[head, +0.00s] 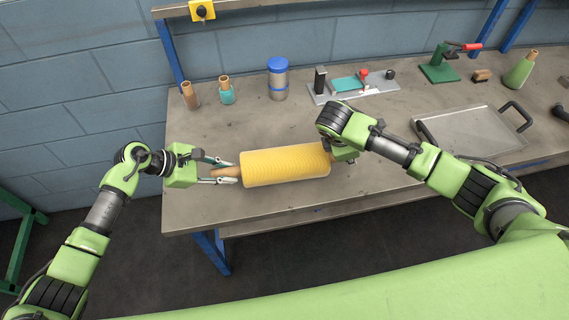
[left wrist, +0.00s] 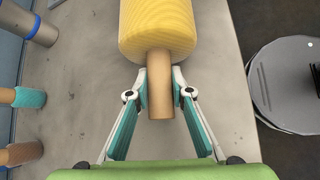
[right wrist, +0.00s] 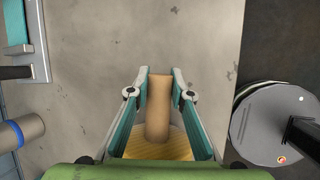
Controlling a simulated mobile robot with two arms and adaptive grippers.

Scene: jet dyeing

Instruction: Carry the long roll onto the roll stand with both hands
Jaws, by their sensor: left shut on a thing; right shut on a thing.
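The long roll (head: 285,165) is a yellow wound cylinder with a brown core sticking out at both ends. It lies level over the front left of the workbench; I cannot tell whether it touches the top. My left gripper (head: 226,171) is shut on the left core end, which shows between the fingers in the left wrist view (left wrist: 160,88). My right gripper (right wrist: 160,85) is shut on the other core end (right wrist: 159,110); in the head view my right wrist mostly hides this grip. I cannot make out a roll stand.
On the workbench (head: 230,130) stand small bottles (head: 226,90), a blue-lidded jar (head: 278,78), a fixture with a teal pad (head: 350,84), a green clamp (head: 441,66) and a grey tray (head: 470,132). Bare bench lies behind the roll.

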